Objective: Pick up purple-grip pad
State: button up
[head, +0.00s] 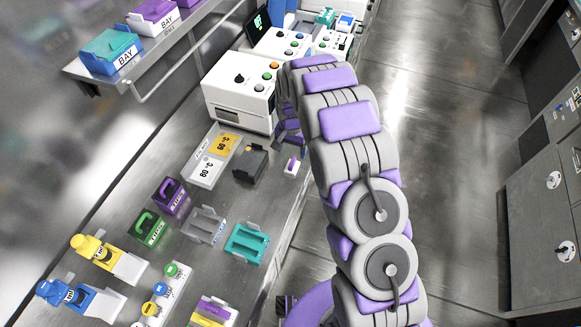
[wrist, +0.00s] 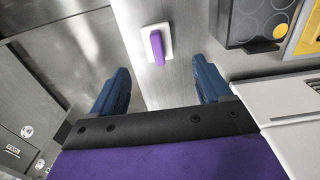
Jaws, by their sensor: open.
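The purple-grip pad (head: 292,167) is a small white square with a raised purple bar. It lies on the steel bench near its right edge, just right of a dark grey box. In the wrist view the pad (wrist: 157,44) lies ahead of my gripper (wrist: 163,82), between the lines of its two blue fingers. The fingers are wide apart with nothing between them, and the pad is not touched. In the head view my arm hides most of the gripper; only purple and dark parts show beside the white machine.
The dark grey box (head: 250,163) stands left of the pad, beside a tray with yellow and white labelled plates (head: 213,157). A white machine with knobs (head: 239,91) stands behind. The bench's edge drops to the floor (head: 450,150) on the right.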

aim_at(292, 161)
jog(key=f, duration=0.3)
jog(key=shift+d+f, duration=0.4)
jog(key=f, duration=0.2)
jog(key=a+f+b, duration=0.1)
jog(key=f, duration=0.1)
jog(key=shift+f, duration=0.4)
jog(key=shift+d, duration=0.3)
jog(key=c, duration=0.4)
jog(key=shift+a, duration=0.15)
jog(key=c, duration=0.7)
jog(key=shift+r, duration=0.1)
jog(key=shift+c, duration=0.2)
jog(key=shift+r, duration=0.45)
jog(key=r, duration=0.3)
jog(key=shift+s+d, duration=0.1)
jog(key=shift+d, duration=0.1)
jog(key=s+d+r+p, duration=0.1)
jog(key=s+d+p, duration=0.1)
jog(key=s+d, duration=0.7)
jog(key=d, duration=0.3)
jog(key=shift+s+d, duration=0.25)
